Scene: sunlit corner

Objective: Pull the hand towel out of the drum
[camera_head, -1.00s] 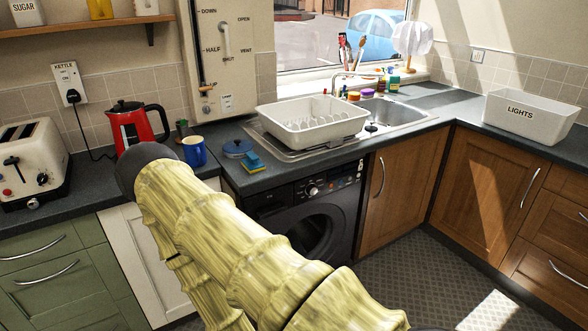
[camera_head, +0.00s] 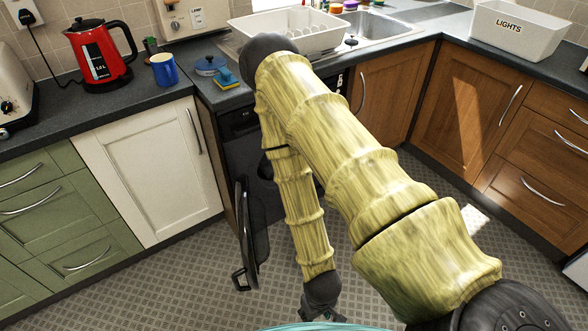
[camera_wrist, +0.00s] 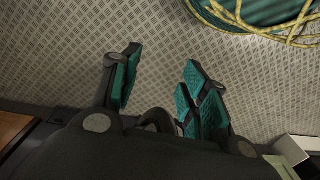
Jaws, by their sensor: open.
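The washing machine (camera_head: 232,127) stands dark under the counter in the head view, mostly hidden behind my arm. Its dark door (camera_head: 246,235) is swung out to the left over the floor. The drum opening is hidden, and no hand towel shows in either view. My gripper (camera_wrist: 163,60) is open and empty in the wrist view, its teal-padded fingers apart over bare patterned floor. In the head view my gripper (camera_head: 324,314) is low at the bottom edge, nearer than the door, with its fingers only partly visible.
A teal round thing with yellow cord (camera_wrist: 258,12) lies at the wrist view's top right; I cannot tell what it is. Floor (camera_head: 175,275) is clear front left.

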